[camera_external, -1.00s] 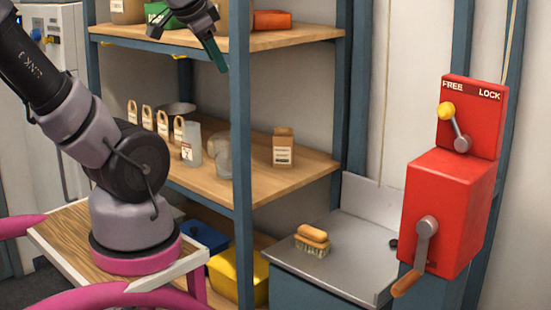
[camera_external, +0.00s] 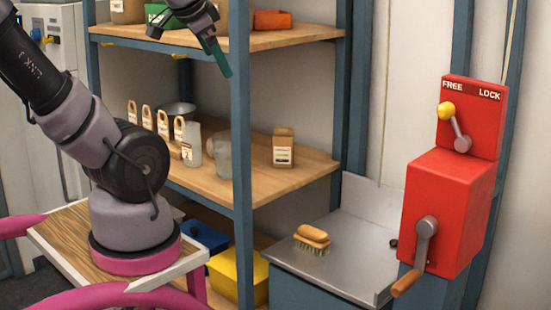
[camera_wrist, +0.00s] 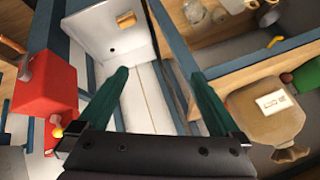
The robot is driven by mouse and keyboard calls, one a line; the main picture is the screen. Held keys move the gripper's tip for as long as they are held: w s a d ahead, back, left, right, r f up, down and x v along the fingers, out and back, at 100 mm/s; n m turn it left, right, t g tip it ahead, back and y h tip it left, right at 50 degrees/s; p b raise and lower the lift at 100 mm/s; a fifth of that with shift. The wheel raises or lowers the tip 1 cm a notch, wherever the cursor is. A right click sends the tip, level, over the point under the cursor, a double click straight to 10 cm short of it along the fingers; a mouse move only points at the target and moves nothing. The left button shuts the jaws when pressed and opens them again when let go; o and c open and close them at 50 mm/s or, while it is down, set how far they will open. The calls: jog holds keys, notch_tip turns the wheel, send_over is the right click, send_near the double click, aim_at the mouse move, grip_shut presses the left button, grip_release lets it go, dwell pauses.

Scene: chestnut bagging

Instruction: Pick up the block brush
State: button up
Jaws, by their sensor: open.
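The block brush (camera_external: 312,235) has an orange-brown wooden block with pale bristles. It lies bristles down on the grey metal counter (camera_external: 345,265) at the lower right. In the wrist view the brush (camera_wrist: 125,20) is small and far off at the top, on the pale metal surface. My gripper (camera_external: 222,68) hangs high in front of the upper shelf, well above and left of the brush. In the wrist view its two dark green fingers (camera_wrist: 160,73) are apart with nothing between them.
A red box with levers (camera_external: 448,210) stands right of the counter. A blue shelf post (camera_external: 242,180) rises between the shelves and my arm. The counter around the brush is mostly clear.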

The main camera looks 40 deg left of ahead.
jog(key=w+r+g+y, duration=0.1)
jog(key=w+r+y, duration=0.1)
jog(key=w+r, duration=0.35)
jog(key=m+g+y, duration=0.1)
jog(key=m+y, duration=0.8)
jog(key=m, duration=0.9)
send_over(322, 238)
jog(key=f, duration=4.7)
jog(key=shift+d+f, duration=0.1)
jog(key=shift+d, duration=0.15)
notch_tip(322, 238, down, 7)
jog(key=shift+s+r, duration=0.1)
jog(key=shift+s, duration=0.05)
jog(key=shift+w+a+f, duration=0.3)
jog(key=shift+a+f, duration=0.5)
jog(key=shift+a, duration=0.05)
jog(key=shift+w+a+f, duration=0.2)
jog(key=shift+a, duration=0.3)
grip_shut()
